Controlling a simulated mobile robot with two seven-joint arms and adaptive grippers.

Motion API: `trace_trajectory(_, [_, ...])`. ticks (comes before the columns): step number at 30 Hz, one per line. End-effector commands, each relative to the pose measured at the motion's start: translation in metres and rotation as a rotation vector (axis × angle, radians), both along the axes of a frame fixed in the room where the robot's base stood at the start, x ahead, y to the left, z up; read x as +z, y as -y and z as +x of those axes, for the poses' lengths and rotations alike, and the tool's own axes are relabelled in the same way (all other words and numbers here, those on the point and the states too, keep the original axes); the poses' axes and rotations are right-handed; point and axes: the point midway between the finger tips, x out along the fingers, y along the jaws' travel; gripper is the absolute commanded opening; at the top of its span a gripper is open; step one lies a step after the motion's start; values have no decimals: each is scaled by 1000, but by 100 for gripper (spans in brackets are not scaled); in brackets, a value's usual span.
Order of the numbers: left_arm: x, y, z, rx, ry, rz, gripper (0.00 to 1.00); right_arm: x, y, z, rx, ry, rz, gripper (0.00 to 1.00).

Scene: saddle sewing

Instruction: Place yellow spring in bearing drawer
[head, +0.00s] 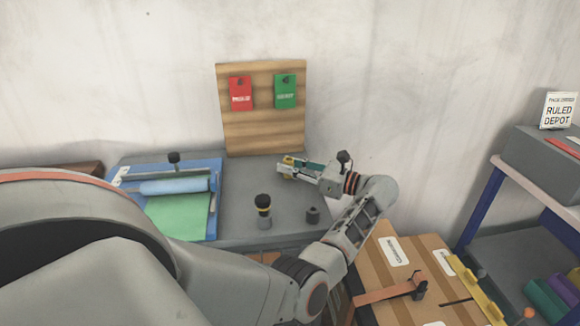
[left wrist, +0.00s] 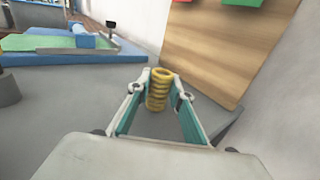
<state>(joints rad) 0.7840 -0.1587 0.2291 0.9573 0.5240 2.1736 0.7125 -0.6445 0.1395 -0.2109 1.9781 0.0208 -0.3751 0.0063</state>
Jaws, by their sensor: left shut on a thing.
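The yellow spring (left wrist: 159,92) stands upright between the fingertips of my left gripper (left wrist: 160,85) in the left wrist view. The fingers are shut on its sides. In the head view my left gripper (head: 286,168) is at the back of the grey worktop, just in front of the wooden board, and only a bit of the spring shows at its tip. I cannot tell whether the spring's bottom touches the worktop. I cannot make out which drawer is the bearing drawer. My right gripper is not in view.
A wooden board (head: 262,128) with a red tag (head: 241,93) and a green tag (head: 285,91) stands behind. A blue press tray (head: 212,212) is left on the grey worktop (head: 240,180).

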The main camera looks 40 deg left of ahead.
Motion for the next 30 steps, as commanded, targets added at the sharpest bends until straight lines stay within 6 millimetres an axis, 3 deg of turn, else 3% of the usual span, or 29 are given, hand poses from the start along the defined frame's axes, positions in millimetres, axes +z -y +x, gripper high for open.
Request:
trace_trajectory(7, [-5,0,0,0,0,0,0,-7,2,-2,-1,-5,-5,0])
trace_trajectory(8, [-5,0,0,0,0,0,23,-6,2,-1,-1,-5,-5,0])
trace_trajectory(9, [-3,0,0,0,0,0,33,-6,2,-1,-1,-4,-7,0])
trace_trajectory(10, [-3,0,0,0,1,0,37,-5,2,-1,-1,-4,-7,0])
trace_trajectory(30, [0,0,0,1,0,0,37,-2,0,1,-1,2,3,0])
